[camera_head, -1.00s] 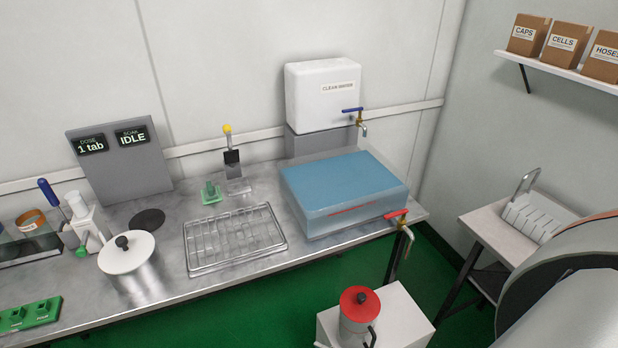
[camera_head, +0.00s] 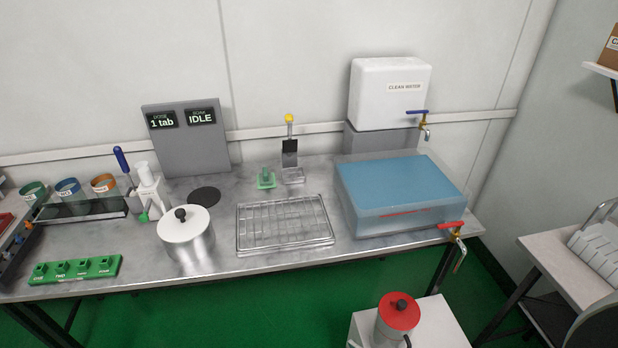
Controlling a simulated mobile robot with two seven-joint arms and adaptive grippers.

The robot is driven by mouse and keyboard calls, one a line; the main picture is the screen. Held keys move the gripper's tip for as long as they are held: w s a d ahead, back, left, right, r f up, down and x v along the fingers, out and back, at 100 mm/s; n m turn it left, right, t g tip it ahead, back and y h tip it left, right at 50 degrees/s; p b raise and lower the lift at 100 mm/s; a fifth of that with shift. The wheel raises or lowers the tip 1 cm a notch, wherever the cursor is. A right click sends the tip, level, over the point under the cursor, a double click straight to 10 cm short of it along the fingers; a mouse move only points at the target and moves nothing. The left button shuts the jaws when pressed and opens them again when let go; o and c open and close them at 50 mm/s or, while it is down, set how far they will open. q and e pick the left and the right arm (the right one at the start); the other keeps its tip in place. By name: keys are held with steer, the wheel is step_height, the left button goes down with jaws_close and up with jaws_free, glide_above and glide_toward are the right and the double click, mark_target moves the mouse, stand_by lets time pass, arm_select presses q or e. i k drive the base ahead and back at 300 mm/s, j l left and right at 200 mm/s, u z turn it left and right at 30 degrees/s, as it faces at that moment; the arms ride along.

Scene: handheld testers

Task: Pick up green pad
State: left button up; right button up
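A small green block on a green base (camera_head: 265,179) stands on the metal bench behind the wire rack. A long green strip (camera_head: 75,271) with several raised green blocks and small labels lies at the bench's front left. I cannot tell for certain which of these green things is the pad. Neither of my grippers is in view.
A lidded steel pot (camera_head: 187,236), a wire rack (camera_head: 285,224) and a blue-topped tank (camera_head: 400,190) with a red-handled tap (camera_head: 452,226) stand on the bench. A white clean-water container (camera_head: 388,95) is behind. A red-lidded can (camera_head: 398,315) stands in front, below.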

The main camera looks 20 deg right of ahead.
mark_target(265, 178)
steer(key=i+j, duration=0.2)
steer(key=j, duration=0.25)
steer(key=i+j+z, duration=0.1)
steer(key=j, duration=0.15)
steer(key=i+j+z, duration=0.15)
steer(key=j, duration=0.15)
steer(key=i+j+z, duration=0.1)
steer(key=j, duration=0.15)
